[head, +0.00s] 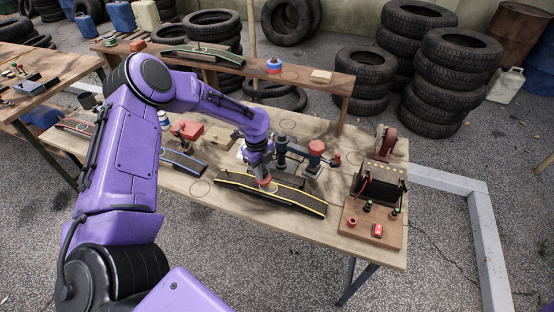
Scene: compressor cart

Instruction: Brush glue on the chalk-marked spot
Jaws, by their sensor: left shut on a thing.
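My left gripper (262,172) points down over a black, yellow-edged rubber strip (300,198) on the workbench. It is shut on a small reddish thing (266,183), perhaps the glue brush, whose lower end is at or just above the strip's upper face. I cannot tell whether it touches. Any chalk mark under the gripper is too small or hidden to make out. My right gripper is not in view.
A raised shelf (325,80) runs behind. Tyre stacks (440,85) stand beyond.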

